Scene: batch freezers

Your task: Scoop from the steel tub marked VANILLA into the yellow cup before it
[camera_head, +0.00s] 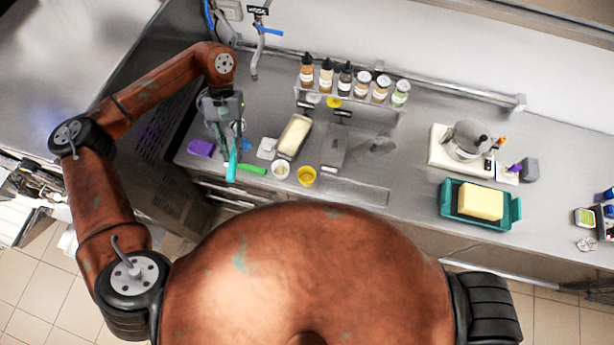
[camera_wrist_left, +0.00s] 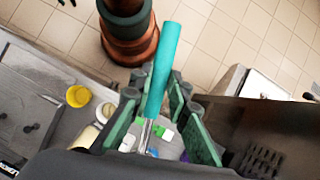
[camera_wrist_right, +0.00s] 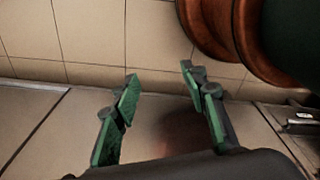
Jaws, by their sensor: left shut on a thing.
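My left gripper (camera_head: 226,125) is shut on a scoop with a teal handle (camera_head: 232,166). In the left wrist view the teal handle (camera_wrist_left: 165,70) stands between the green finger pads (camera_wrist_left: 152,105), with a metal part below. The yellow cup (camera_head: 307,176) stands upright near the counter's front edge, right of the gripper; it also shows in the left wrist view (camera_wrist_left: 78,96). A tub with pale cream contents (camera_head: 294,137) is set in the counter behind the cups. A grey tub or lid (camera_head: 334,146) is beside it. I cannot read VANILLA. My right gripper (camera_wrist_right: 160,74) is open and empty.
A white cup (camera_head: 280,170) stands left of the yellow cup. A green item (camera_head: 252,169) and a purple block (camera_head: 201,148) lie near the gripper. Several bottles and jars (camera_head: 345,80) stand at the back. A teal tray (camera_head: 448,208) holds a yellow block at right.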

